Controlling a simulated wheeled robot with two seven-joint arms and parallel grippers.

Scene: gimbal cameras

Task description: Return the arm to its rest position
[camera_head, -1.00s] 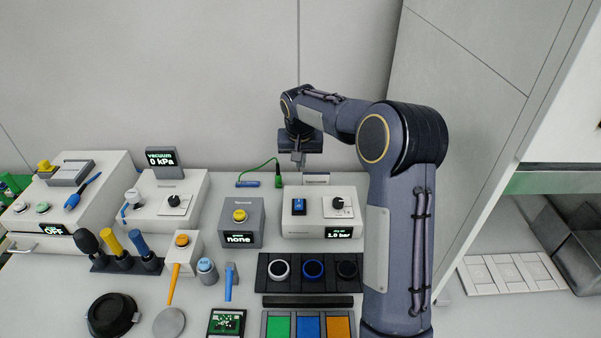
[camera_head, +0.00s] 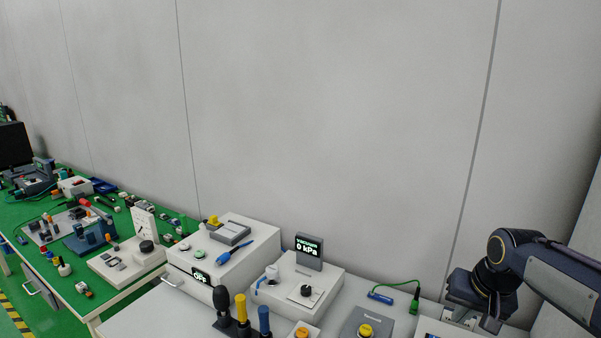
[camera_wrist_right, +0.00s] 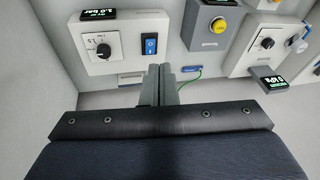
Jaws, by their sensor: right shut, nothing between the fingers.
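My right arm (camera_head: 565,275) comes in at the right edge of the head view, bent at the elbow. Its right gripper (camera_head: 490,322) hangs low beside the wall, near a white box (camera_head: 430,328) that is mostly cut off. In the right wrist view the two grey fingers (camera_wrist_right: 160,84) are together with nothing between them. My left gripper is in neither view.
A cluttered green table (camera_head: 85,270) is at far left. The wall (camera_head: 330,120) is bare.

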